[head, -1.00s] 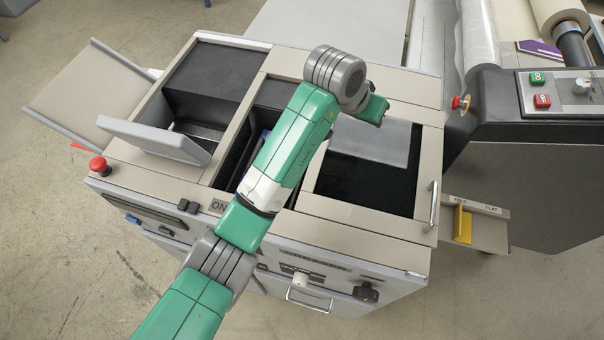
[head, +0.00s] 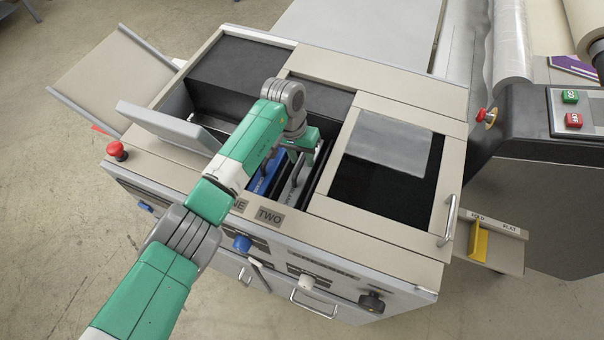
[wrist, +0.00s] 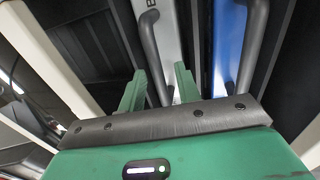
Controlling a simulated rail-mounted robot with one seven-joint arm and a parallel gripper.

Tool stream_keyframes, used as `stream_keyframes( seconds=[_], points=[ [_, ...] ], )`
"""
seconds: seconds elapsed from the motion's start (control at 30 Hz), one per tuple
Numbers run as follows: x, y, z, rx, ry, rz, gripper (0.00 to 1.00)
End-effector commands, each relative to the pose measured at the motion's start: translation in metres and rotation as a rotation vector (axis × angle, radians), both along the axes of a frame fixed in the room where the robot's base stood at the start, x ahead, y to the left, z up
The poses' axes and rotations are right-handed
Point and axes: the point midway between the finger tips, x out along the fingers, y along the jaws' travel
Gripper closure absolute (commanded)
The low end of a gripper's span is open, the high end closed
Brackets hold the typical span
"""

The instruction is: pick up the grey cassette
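The grey cassette (head: 291,193) stands in the narrow bay near the label TWO, partly hidden by my arm in the head view. In the wrist view its pale grey body (wrist: 171,40) shows with a black bar handle. My gripper (head: 303,147) is over this bay. In the wrist view its two green fingers (wrist: 160,78) are apart, with the grey cassette's handle between and beyond them. I cannot tell whether they touch it. The blue cassette (head: 267,178) stands beside the grey one, to its left in the head view; it also shows in the wrist view (wrist: 228,45).
A raised grey lid (head: 165,125) stands left of the bay. A red knob (head: 117,150) is at the left corner. A black well with a grey plate (head: 390,145) lies to the right. A metal handle (head: 447,220) rises at the right edge.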

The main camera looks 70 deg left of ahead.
Motion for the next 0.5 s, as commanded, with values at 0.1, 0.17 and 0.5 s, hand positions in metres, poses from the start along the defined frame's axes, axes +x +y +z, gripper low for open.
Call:
stream_keyframes(
  seconds=[0.1,0.17,0.5],
  points=[
    [0.0024,-0.0018,-0.0123,0.001,-0.001,-0.001,0.67],
    [0.0029,-0.0019,-0.0143,0.002,-0.002,-0.001,0.67],
    [0.0030,-0.0020,-0.0144,0.002,-0.002,0.000,1.00]
  ],
)
